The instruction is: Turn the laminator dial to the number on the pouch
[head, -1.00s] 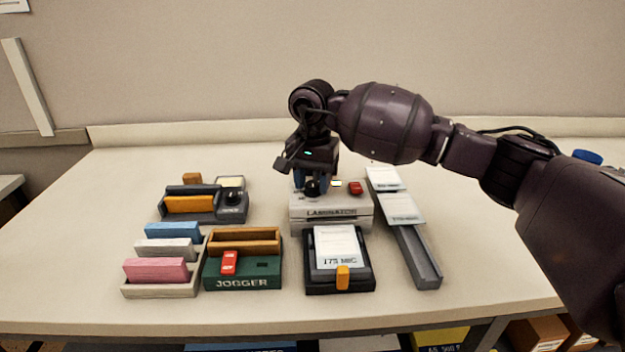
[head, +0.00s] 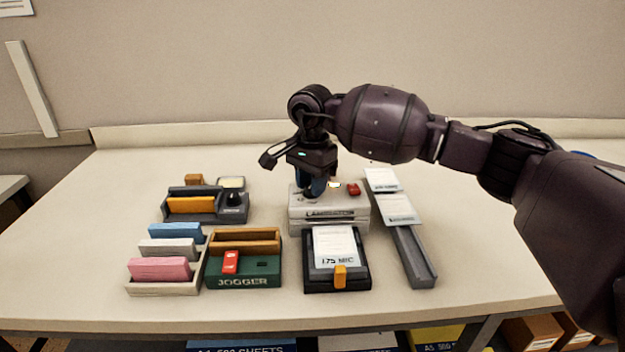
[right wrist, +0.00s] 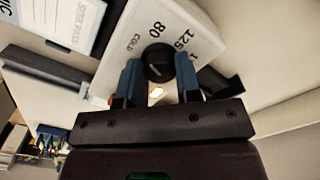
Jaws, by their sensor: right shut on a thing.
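The laminator (head: 330,222) is a pale grey box at the middle of the table. Its black dial (right wrist: 158,62) shows in the right wrist view, with 80, 125, COLD and part of another number printed around it. My right gripper (head: 317,188) points down over the laminator. Its blue fingers (right wrist: 158,75) are shut on the dial, one on each side. I cannot tell for sure which number the dial points to. The pouch (head: 335,247), white and marked 175 MIC, lies in a black tray (head: 312,284) in front of the laminator. My left gripper is out of view.
A red button (head: 353,189) and a small lit window (head: 334,185) are on the laminator's top. A grey rail (head: 417,262) with white sheets stands at right, the green jogger (head: 222,281) and a rack of coloured blocks (head: 135,287) at left. The table's front strip is clear.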

